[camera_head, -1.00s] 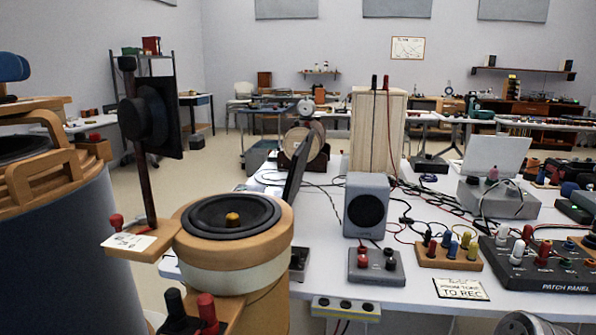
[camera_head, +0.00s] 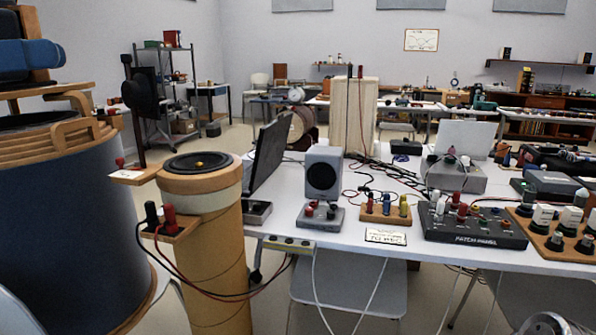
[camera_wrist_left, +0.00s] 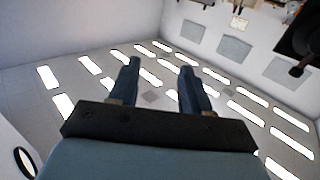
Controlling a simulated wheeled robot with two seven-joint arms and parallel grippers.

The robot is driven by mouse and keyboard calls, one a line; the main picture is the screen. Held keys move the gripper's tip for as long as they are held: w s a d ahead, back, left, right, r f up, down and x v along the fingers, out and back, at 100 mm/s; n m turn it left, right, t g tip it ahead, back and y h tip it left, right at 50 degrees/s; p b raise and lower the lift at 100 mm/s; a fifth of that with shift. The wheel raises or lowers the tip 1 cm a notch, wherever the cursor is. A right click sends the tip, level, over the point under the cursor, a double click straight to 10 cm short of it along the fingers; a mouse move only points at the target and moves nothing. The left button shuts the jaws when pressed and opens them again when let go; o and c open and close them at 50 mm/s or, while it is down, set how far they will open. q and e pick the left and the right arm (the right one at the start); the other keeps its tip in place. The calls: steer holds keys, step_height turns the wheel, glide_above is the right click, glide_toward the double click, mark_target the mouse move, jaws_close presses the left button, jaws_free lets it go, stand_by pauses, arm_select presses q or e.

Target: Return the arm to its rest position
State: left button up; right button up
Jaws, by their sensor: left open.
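My left gripper (camera_wrist_left: 160,66) shows in the left wrist view with two dark blue fingers spread apart. Nothing is between them. The fingers point toward the ceiling, with bright light panels beyond, and touch nothing that I can see. In the head view I cannot clearly make out the left gripper. My right gripper does not show.
A large dark blue cylinder (camera_head: 70,225) stands close at left. Beside it is a tan column (camera_head: 215,265) with a speaker cone, and a red and black terminal block (camera_head: 170,222) with hanging cables. A white table (camera_head: 345,236) holds a grey speaker (camera_head: 324,173) and a patch panel (camera_head: 470,224).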

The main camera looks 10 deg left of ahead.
arm_select(q)
steer(key=w+d+f+n+g+y, duration=0.1)
steer(key=w+d+f+y, duration=0.2)
steer(key=w+d+f, duration=0.6)
steer(key=w+d+f+n+y, duration=0.1)
steer(key=w+d+f+y, duration=0.15)
steer(key=w+d, duration=0.75)
steer(key=w+d+f+n+g+y, duration=0.1)
steer(key=w+d+f, duration=0.2)
steer(key=f, duration=0.6)
steer(key=w+d+f+n+g+y, duration=0.1)
steer(key=w+d+f, duration=0.1)
steer(key=f, duration=0.8)
steer(key=w+d+f+n+g+y, duration=0.1)
steer(key=w+d+f, duration=0.2)
steer(key=f, duration=0.6)
steer(key=s+a+f+n+g+y, duration=0.1)
steer(key=s+f+g, duration=0.15)
steer(key=f, duration=1.15)
steer(key=s+a+f+n+g, duration=0.1)
steer(key=s+f, duration=0.2)
steer(key=f, duration=1.1)
steer(key=s+f+n+g, duration=0.4)
steer(key=s+f, duration=1.4)
steer(key=s, duration=0.4)
steer(key=shift+s+f+h, duration=0.15)
steer(key=shift+f+h, duration=0.05)
steer(key=shift+h, duration=0.15)
